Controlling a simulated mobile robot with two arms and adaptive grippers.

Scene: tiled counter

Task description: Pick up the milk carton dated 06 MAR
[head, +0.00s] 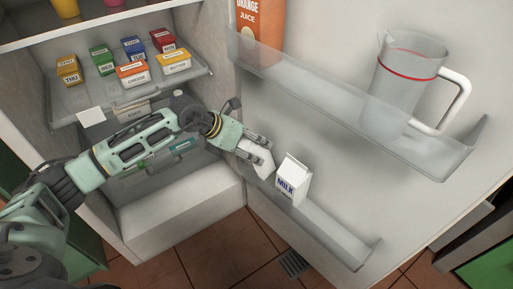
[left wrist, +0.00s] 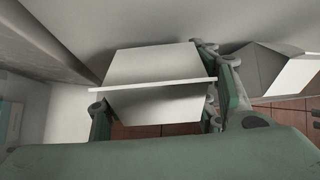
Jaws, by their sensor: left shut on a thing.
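My left gripper (head: 257,150) is shut on a white milk carton (head: 262,163) at the lower door shelf (head: 335,236). In the left wrist view this carton (left wrist: 152,64) sits between the two fingers, its top ridge running across the picture. A second milk carton (head: 292,181), marked MILK, stands upright on the same shelf just right of the gripper. It also shows in the left wrist view (left wrist: 262,70), beside the right finger. I cannot read a date on either carton. I cannot tell whether the held carton still touches the shelf. My right gripper is not in view.
The upper door shelf (head: 345,110) holds an orange juice carton (head: 258,30) and a clear jug (head: 402,80) with a red band. A fridge shelf at left holds several small labelled boxes (head: 132,73). An egg box (head: 132,108) is behind my arm. The floor (head: 235,250) is tiled.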

